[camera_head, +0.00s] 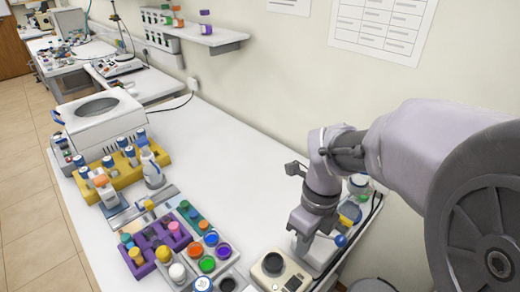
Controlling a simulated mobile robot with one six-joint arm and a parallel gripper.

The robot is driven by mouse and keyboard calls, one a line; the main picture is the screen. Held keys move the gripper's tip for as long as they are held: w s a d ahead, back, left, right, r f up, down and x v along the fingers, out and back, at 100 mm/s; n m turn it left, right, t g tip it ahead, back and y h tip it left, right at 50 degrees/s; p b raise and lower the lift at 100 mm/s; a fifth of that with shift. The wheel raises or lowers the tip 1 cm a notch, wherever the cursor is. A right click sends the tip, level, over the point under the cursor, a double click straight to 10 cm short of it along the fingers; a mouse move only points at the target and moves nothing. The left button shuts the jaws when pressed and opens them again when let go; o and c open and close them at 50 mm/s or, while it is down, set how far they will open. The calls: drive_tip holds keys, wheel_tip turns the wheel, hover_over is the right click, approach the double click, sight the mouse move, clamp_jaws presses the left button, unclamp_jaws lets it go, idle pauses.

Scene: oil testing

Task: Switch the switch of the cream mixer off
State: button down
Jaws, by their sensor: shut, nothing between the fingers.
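The cream mixer (259,281) stands at the bottom edge of the head view, right of centre, and is partly cut off by the frame. It has a dark round plate on top and a small dark panel at its right front. Its switch is too small to make out, so I cannot tell its position. My gripper (300,242) points down just behind and to the right of the mixer. It is shut and empty. I cannot tell whether it touches anything.
A pale device with a blue knob (341,240) stands close beside my gripper, partly hidden by it. A purple rack (140,270) and several coloured-capped bottles are to the left. A white centrifuge-like machine (98,122) stands farther back. The middle of the white table (225,170) is clear.

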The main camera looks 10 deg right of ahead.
sight(291, 285)
drive_tip(key=shift+s+f, duration=0.1)
drive_tip(key=f+b, duration=0.2)
drive_tip(key=f, duration=0.2)
drive_tip(key=a+f+b, duration=0.1)
drive_tip(key=f+b, duration=0.1)
drive_tip(key=f, duration=0.3)
drive_tip(key=s+f+b, duration=0.1)
drive_tip(key=f+b, duration=0.2)
drive_tip(key=f, duration=0.2)
drive_tip(key=shift+a, duration=0.15)
